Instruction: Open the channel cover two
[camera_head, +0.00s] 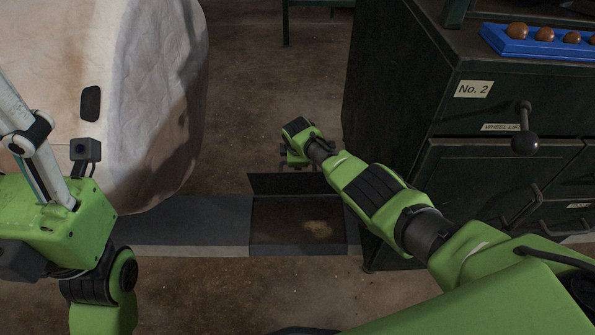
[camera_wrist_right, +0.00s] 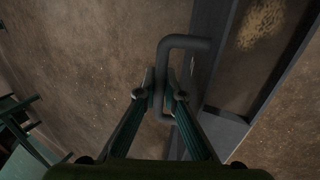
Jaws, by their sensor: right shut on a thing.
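The channel cover (camera_head: 290,184) is a dark panel tilted up on the far side of the floor channel, leaving the channel's opening (camera_head: 290,215) uncovered. Its grey handle (camera_wrist_right: 185,42) is a bent bar, seen close in the right wrist view. My right gripper (camera_wrist_right: 160,95) is shut on this handle, its fingertips on both sides of the bar. In the head view my right wrist is above and behind the raised cover, and its fingers are mostly hidden. My left gripper is at the left edge, away from the channel; its fingertips are not clearly shown.
A large, pale hanging bag (camera_head: 150,110) fills the left. A dark cabinet (camera_head: 400,130) labelled No. 2, with a lever knob (camera_head: 525,143), stands at the right. A blue tray (camera_head: 540,43) of brown round things sits on it. The floor (camera_head: 260,80) beyond the channel is clear.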

